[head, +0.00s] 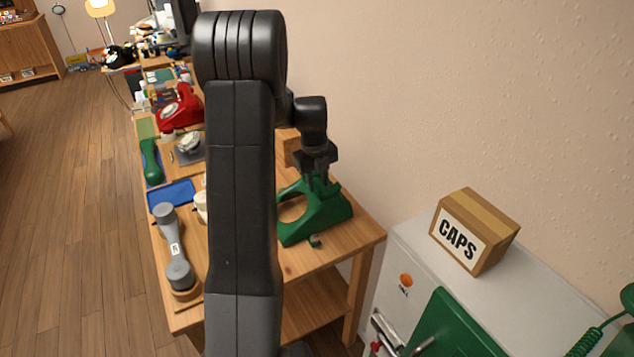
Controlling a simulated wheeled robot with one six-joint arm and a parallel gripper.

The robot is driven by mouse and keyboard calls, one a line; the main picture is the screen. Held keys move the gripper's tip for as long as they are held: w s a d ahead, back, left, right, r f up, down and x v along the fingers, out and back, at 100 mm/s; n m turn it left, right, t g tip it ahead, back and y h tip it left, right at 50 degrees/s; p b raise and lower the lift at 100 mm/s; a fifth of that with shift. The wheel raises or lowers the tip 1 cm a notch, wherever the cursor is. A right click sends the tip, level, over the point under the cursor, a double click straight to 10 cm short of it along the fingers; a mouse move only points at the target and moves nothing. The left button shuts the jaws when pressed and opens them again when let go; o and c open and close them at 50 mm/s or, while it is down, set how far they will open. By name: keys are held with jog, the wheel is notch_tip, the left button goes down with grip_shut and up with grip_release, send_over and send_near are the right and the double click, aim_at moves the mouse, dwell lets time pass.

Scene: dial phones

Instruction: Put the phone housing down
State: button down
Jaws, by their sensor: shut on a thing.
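The green phone housing (325,219) is at the right end of the wooden workbench (305,265) in the head view, with a round opening in its face. My gripper (318,172) points down onto its raised top part and is shut on it. My arm hides the housing's left side. I cannot tell whether the housing's underside touches the bench top.
A grey handset (174,245), a blue tray (171,194), a green handset (151,162) and a red phone (180,107) lie along the bench's left side. A CAPS box (475,232) stands on a white cabinet (410,240) at right. The wall is close behind the bench.

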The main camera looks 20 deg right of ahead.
jog(key=shift+f, duration=0.5)
jog(key=c, duration=1.1)
grip_release()
jog(key=shift+o, duration=0.2)
notch_tip(320, 180, up, 12)
jog(key=shift+a, duration=0.35)
